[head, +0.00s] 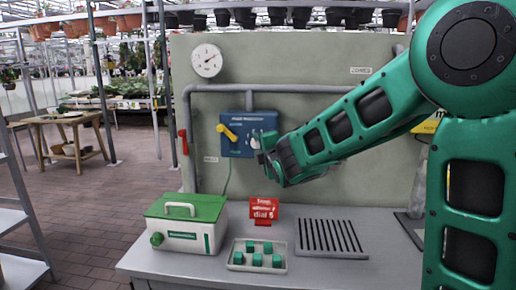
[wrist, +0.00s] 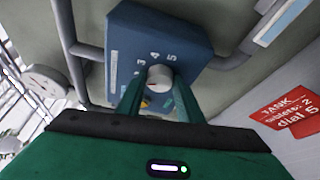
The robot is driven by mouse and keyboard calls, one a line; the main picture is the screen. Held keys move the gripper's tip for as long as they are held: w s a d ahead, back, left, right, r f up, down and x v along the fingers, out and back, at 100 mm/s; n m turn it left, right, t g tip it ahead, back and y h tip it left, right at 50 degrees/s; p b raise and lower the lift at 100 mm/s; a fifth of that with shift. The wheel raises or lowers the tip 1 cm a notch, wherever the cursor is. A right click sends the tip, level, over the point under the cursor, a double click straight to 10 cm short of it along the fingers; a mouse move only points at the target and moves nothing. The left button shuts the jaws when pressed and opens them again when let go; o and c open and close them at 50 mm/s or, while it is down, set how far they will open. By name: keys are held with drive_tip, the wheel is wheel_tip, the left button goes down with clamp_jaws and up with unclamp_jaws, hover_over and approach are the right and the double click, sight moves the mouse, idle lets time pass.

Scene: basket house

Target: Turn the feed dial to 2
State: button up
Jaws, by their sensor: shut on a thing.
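The feed dial is a round pale grey knob (wrist: 159,76) on the face of a blue box (wrist: 135,40), which hangs on the panel. The numbers 3, 4 and 5 show around it in the wrist view; I cannot make out where its pointer stands. My gripper (wrist: 157,90) has its two green fingers on either side of the knob, shut on it. In the head view my gripper (head: 262,152) is at the right side of the blue box (head: 238,148) and covers most of the dial.
A yellow lever (head: 227,132) sits on the box's left, with a red-handled valve (head: 184,141) further left. Grey pipes (head: 290,88) and a gauge (head: 206,60) are above. A red sign (head: 264,210), green-lidded box (head: 186,222), tray (head: 257,268) and grate (head: 330,238) stand on the bench.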

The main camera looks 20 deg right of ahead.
drive_tip(key=shift+s+a+f, duration=0.1)
drive_tip(key=shift+a+f, duration=0.15)
drive_tip(key=shift+f, duration=0.05)
drive_tip(key=o, duration=1)
drive_tip(key=shift+d+r, duration=0.1)
drive_tip(key=shift+r, duration=0.05)
drive_tip(key=s, duration=1)
drive_tip(key=shift+s+r, duration=0.25)
drive_tip(key=shift+r, duration=0.05)
drive_tip(key=s+d+f+m+g+h, duration=0.2)
drive_tip(key=s+d+f+m+g, duration=0.3)
drive_tip(key=s+d+f+m, duration=0.3)
drive_tip(key=s+d+f+m+g+h, duration=0.2)
drive_tip(key=s+d+f+m+g, duration=0.25)
drive_tip(key=d, duration=0.55)
drive_tip(key=s+f+m+g+y, duration=0.1)
drive_tip(key=s+m, duration=0.3)
drive_tip(key=s, duration=0.4)
drive_tip(key=s+f+m+g+y, duration=0.1)
drive_tip(key=s+f+m+g, duration=0.2)
drive_tip(key=s, duration=0.6)
drive_tip(key=s+f+m+g+y, duration=0.2)
drive_tip(key=s+m+g, duration=0.2)
drive_tip(key=s+m, duration=0.2)
drive_tip(key=shift+s+a+m, duration=0.15)
drive_tip(key=shift+s+m, duration=0.2)
drive_tip(key=shift+s, duration=0.85)
